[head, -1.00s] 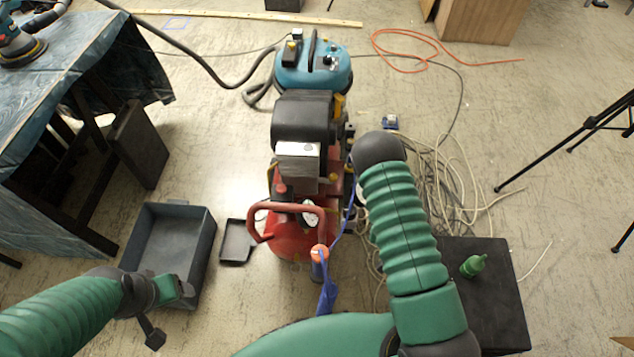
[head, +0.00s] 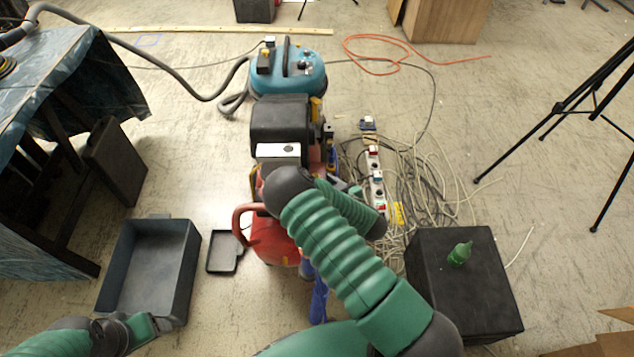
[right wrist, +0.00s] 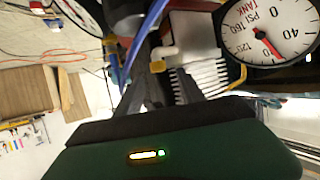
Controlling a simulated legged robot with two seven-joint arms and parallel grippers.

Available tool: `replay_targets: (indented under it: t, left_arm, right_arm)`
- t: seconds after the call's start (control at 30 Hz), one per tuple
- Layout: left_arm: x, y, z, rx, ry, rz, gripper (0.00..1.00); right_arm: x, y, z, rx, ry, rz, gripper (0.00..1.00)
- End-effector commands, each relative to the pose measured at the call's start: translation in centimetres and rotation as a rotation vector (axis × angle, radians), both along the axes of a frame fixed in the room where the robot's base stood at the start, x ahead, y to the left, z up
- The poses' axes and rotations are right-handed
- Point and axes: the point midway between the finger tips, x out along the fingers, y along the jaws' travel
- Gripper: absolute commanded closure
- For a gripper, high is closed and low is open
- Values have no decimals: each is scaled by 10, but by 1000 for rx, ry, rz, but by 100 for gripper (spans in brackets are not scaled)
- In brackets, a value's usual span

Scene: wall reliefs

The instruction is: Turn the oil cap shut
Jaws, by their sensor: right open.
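The red air compressor (head: 270,238) with its black motor cover (head: 281,121) stands mid-floor in the head view. I cannot pick out the oil cap for certain in either view. My right arm covers much of the compressor's front there and hides its gripper. In the right wrist view my right gripper (right wrist: 170,72) is open, its dark fingers apart beside a white finned block (right wrist: 205,75). A small pale fitting (right wrist: 165,51) shows just beyond the fingertips. My left gripper (head: 148,328) is low at the left, near the grey bin; its jaw gap is unclear.
A pressure gauge (right wrist: 268,32) is close by in the right wrist view. A grey bin (head: 185,265) and a small black tray (head: 222,252) lie left of the compressor. A black box (head: 470,300) carrying a green bottle (head: 460,254) and tangled cables (head: 430,180) are right.

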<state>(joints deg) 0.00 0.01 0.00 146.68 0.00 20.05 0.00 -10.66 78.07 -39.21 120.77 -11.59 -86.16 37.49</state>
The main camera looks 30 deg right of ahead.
Motion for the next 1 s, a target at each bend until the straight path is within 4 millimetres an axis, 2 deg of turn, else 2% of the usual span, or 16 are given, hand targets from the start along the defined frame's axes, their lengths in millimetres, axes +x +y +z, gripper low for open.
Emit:
replay_targets:
  t: [0.03, 0.2, 0.3, 0.57, 0.9, 1.0]
  left_arm:
    - [0, 0, -9, 0, 0, 0, 30]
    - [0, 0, -17, 0, 0, 0, 30]
    - [0, 0, -18, 0, 0, 0, 30]
    - [0, 0, -18, 0, 0, 0, 30]
    - [0, 0, -18, 0, 0, 0, 30]
    - [0, 0, -18, 0, 0, 0, 30]
  right_arm:
    - [11, 0, -9, -1, -2, 4, 54]
    - [36, -1, -18, -1, 1, 0, 54]
    - [42, -1, -19, 1, 1, 0, 54]
    - [43, -2, -18, 1, 2, -1, 55]
    - [43, -2, -18, 1, 1, -1, 100]
    - [43, -2, -18, 1, 1, -1, 100]
